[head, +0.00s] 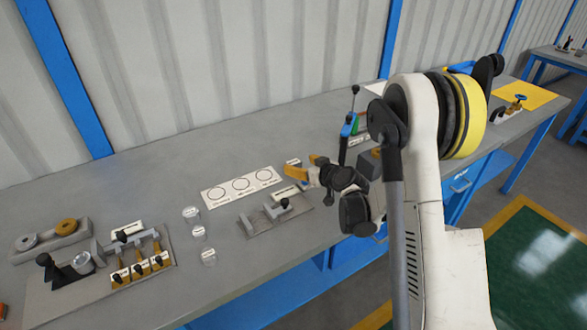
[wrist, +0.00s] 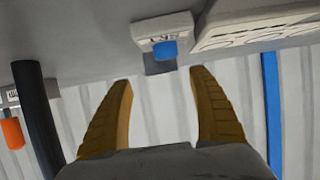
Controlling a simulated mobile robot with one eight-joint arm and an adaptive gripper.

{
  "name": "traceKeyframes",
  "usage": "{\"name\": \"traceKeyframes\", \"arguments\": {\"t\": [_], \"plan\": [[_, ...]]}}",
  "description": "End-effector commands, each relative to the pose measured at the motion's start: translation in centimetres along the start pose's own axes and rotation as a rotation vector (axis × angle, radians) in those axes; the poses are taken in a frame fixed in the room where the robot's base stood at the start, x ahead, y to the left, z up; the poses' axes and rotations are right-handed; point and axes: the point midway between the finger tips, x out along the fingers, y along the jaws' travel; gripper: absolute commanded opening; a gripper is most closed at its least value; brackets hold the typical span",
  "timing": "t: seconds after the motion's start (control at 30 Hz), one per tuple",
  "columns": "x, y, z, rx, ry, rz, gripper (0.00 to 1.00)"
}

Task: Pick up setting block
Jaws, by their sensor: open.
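A small pale block with dark lettering (wrist: 165,26) sits at the top middle of the wrist view, with a blue piece (wrist: 165,48) on its near side. It appears to be the setting block, but the lettering is too small to read surely. In the head view a small pale labelled piece (head: 293,162) shows just behind my fingers, partly hidden. My gripper (head: 299,168) is open, its orange fingers apart above the bench. In the wrist view my gripper (wrist: 163,82) has nothing between its fingers, and the block lies beyond the tips, apart from them.
A white card with three circles (head: 241,184) lies left of my gripper. A grey fixture plate (head: 262,222) is just in front. Small clear cups (head: 199,233) and a rack with orange parts (head: 138,270) stand left. A dark upright post (wrist: 38,115) is near my fingers.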

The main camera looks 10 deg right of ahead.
Motion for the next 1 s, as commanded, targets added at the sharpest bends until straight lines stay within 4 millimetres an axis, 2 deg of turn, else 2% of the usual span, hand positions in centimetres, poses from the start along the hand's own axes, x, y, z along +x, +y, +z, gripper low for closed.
{"name": "traceKeyframes", "arguments": {"t": [0.23, 0.5, 0.57, 0.7, 0.73, 1.0], "plan": [[3.9, -0.5, 0.7, 0.000, 0.000, -0.001, 0.70], [4.4, -0.4, 0.4, 0.001, 0.000, 0.000, 0.70], [4.4, -0.4, 0.4, 0.001, 0.000, 0.000, 0.53], [4.4, -0.4, 0.4, 0.001, 0.000, 0.000, 0.10], [4.4, -0.4, 0.4, 0.001, 0.000, 0.000, 0.06], [4.4, -0.4, 0.4, 0.001, 0.000, 0.000, 0.06]]}}
